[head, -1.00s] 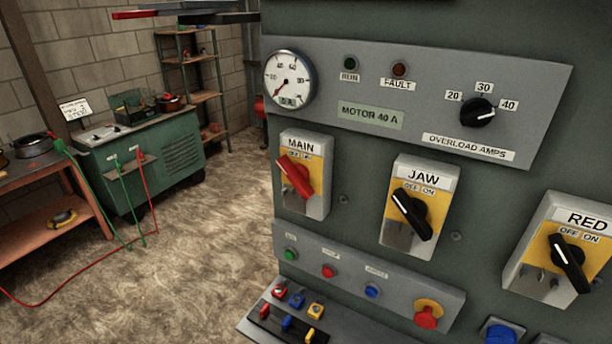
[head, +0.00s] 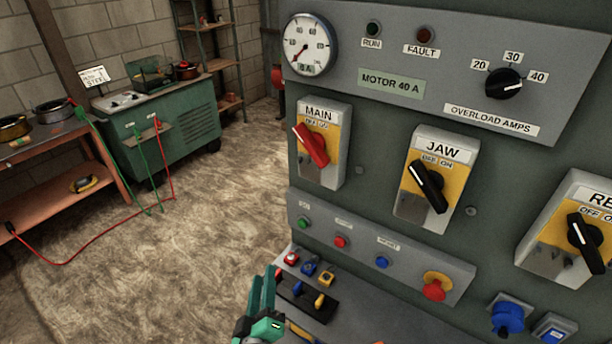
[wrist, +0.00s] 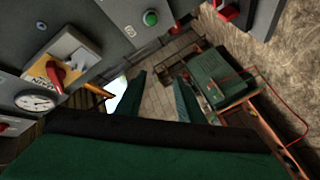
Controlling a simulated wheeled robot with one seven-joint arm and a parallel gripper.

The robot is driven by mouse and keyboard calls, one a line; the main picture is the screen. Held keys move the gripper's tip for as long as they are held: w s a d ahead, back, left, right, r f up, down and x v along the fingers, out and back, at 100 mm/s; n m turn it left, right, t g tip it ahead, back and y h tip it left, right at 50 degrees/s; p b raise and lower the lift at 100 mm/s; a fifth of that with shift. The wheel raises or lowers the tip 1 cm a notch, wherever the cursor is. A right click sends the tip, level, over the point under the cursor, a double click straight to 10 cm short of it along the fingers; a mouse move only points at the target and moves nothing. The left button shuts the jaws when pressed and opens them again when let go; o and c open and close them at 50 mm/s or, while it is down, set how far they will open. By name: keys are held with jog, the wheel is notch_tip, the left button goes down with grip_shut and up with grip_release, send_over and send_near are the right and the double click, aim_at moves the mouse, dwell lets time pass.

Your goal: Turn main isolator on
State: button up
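The main isolator (head: 322,170) is a grey and yellow box labelled MAIN, with a red rotary handle (head: 311,145). The handle slants, its upper end to the left, on the OFF side of the label. My gripper (head: 262,290) is at the bottom of the head view, below and left of the isolator and apart from it. In the wrist view, my gripper (wrist: 160,92) has its two dark green fingers apart, with nothing seen between them. The isolator (wrist: 72,48) and its red handle (wrist: 55,76) show at the upper left there, clear of the fingers.
The JAW isolator (head: 436,190) is right of MAIN. Push buttons and a red mushroom button (head: 435,288) lie below.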

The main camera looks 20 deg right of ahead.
jog(key=w+d+r+m+h, duration=0.1)
jog(key=w+r+h, duration=0.1)
jog(key=w+r, duration=0.35)
jog(key=m+g+h, duration=0.6)
jog(key=m+h, duration=0.1)
send_near(308, 149)
jog(key=x, duration=0.9)
jog(key=shift+w, duration=0.1)
grip_shut()
